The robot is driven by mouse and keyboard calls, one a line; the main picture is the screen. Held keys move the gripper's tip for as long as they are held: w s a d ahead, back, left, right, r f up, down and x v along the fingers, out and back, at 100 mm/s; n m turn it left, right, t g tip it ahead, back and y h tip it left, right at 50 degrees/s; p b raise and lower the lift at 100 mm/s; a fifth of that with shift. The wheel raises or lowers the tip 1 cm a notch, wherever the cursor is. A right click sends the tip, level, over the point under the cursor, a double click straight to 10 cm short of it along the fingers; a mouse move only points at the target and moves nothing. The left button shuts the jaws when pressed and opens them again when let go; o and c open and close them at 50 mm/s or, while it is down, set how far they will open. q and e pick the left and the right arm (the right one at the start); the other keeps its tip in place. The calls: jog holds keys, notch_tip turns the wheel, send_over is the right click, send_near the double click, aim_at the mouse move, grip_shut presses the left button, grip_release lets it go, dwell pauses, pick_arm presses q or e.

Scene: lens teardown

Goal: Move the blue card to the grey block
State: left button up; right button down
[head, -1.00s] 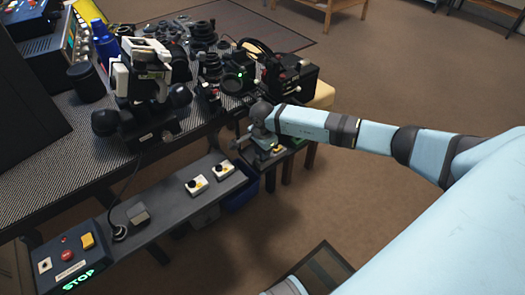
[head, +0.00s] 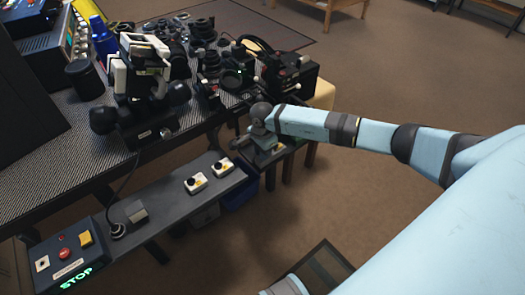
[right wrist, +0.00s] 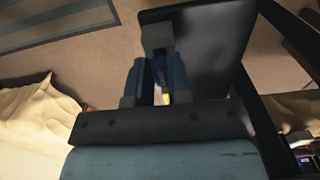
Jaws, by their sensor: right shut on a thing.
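In the head view the card is too small and hidden to make out. My left gripper is not in view.
A dark textured bench (head: 70,135) carries a white-and-black device (head: 145,75), lens parts and a black box (head: 290,75). A lower grey shelf (head: 165,217) holds two small button boxes and a STOP panel (head: 68,253). In the wrist view a dark panel (right wrist: 215,45) stands close by.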

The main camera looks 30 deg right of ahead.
jog(key=shift+f+b, duration=0.35)
jog(key=shift+f, duration=0.15)
dwell(0.4)
jog(key=c, duration=1)
grip_release()
